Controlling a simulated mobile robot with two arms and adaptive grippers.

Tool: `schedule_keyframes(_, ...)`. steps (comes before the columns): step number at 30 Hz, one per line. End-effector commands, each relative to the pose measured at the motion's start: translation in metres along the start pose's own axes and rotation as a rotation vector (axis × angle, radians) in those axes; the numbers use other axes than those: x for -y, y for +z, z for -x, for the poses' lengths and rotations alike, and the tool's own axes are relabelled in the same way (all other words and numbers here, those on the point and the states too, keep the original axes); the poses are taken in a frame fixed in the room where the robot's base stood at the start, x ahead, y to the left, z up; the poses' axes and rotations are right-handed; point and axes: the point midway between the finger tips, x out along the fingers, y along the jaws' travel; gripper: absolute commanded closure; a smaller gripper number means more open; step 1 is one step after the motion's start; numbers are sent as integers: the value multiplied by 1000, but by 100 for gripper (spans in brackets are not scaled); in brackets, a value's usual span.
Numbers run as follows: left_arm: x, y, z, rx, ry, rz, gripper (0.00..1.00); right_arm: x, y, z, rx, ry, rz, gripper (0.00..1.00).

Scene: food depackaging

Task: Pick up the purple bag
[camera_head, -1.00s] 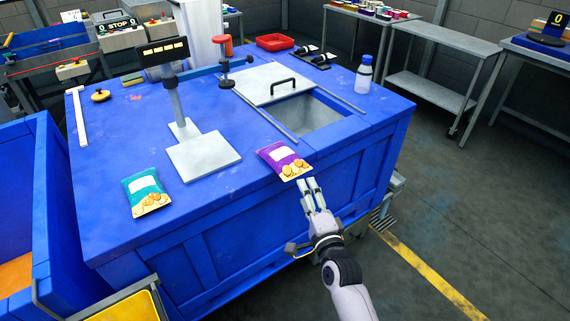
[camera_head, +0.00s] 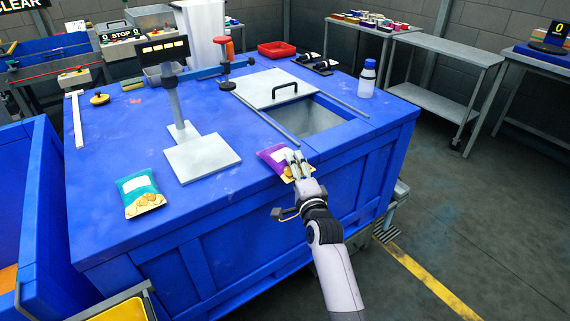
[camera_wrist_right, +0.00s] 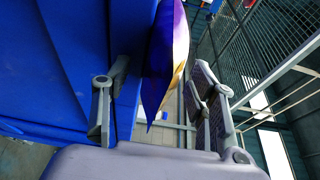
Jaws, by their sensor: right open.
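The purple bag (camera_head: 272,154) lies at the front edge of the blue table, just left of the open hatch. Its yellow lower end hangs at the edge and is partly hidden by my right gripper (camera_head: 297,163). In the right wrist view the bag (camera_wrist_right: 162,55) shows edge-on, between the two open fingers of my right gripper (camera_wrist_right: 160,105). I cannot tell whether either finger touches it. My left gripper is not in view.
A teal bag (camera_head: 141,193) lies on the blue table (camera_head: 110,130) to the left. A scale with a grey plate (camera_head: 201,157) stands between the bags. Behind are the hatch opening (camera_head: 305,117), its lid (camera_head: 272,88) and a bottle (camera_head: 366,78).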

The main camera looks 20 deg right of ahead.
Motion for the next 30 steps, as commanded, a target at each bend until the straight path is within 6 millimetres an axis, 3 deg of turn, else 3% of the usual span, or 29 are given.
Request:
schedule_keyframes(3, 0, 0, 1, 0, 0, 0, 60, 0, 0, 0, 0, 0, 0, 48)
schedule_keyframes(26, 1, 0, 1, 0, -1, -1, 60, 0, 0, 1, 0, 2, 1, 98)
schedule_keyframes(30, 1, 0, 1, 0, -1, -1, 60, 0, 0, 1, 0, 0, 1, 100)
